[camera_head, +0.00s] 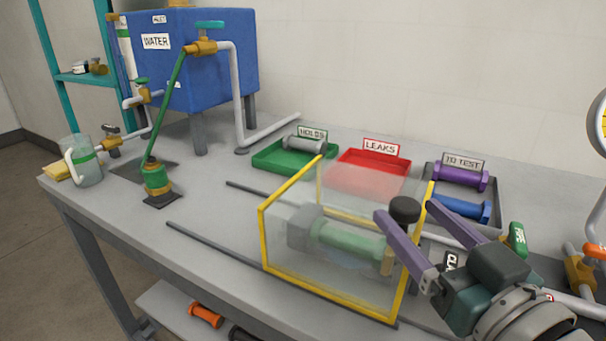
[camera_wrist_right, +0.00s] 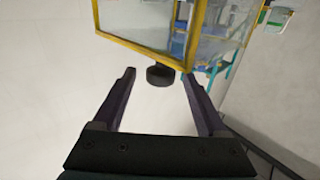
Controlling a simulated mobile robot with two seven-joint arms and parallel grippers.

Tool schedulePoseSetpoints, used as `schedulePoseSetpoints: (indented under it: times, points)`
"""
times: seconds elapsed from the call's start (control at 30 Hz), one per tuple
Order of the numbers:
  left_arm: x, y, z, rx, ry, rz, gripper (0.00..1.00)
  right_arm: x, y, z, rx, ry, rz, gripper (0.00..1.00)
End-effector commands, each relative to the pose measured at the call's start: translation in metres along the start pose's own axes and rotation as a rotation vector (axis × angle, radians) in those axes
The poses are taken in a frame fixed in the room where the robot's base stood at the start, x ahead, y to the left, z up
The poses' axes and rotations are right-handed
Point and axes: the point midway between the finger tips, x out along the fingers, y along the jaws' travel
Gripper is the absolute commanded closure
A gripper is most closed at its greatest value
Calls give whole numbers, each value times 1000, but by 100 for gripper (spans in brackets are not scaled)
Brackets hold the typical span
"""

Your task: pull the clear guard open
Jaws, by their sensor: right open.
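The clear guard (camera_head: 290,225) has see-through panels in a yellow frame and stands on the grey bench. A green cylinder (camera_head: 345,238) shows behind its panel. A black round knob (camera_head: 404,209) sits at the guard's right end. My right gripper (camera_head: 405,211) is open, its two purple fingers pointing toward the knob, with the tips on either side of it. In the right wrist view the knob (camera_wrist_right: 160,76) lies between the fingertips (camera_wrist_right: 159,76), with gaps on both sides. The yellow frame (camera_wrist_right: 150,47) is just beyond. My left gripper is not in view.
Dark rails (camera_head: 215,245) run along the bench left of the guard. Behind stand a green tray (camera_head: 268,160), a red tray (camera_head: 350,187) and a "TO TEST" tray (camera_head: 438,192).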

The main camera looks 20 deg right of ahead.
Motion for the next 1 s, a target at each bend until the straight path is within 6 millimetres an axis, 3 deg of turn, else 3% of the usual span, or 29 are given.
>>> schedulePoseSetpoints:
  times: [0.1, 0.3, 0.7, 1.0]
  points:
    - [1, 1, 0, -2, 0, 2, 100, 23, 0, 0, -1, 3, -1, 25]
    - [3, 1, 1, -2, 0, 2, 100, 48, 0, 0, -1, 1, -1, 25]
    - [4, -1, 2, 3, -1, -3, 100, 56, 0, 0, -1, -1, -1, 26]
    - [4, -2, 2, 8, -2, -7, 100, 55, 0, 0, -1, -1, -1, 60]
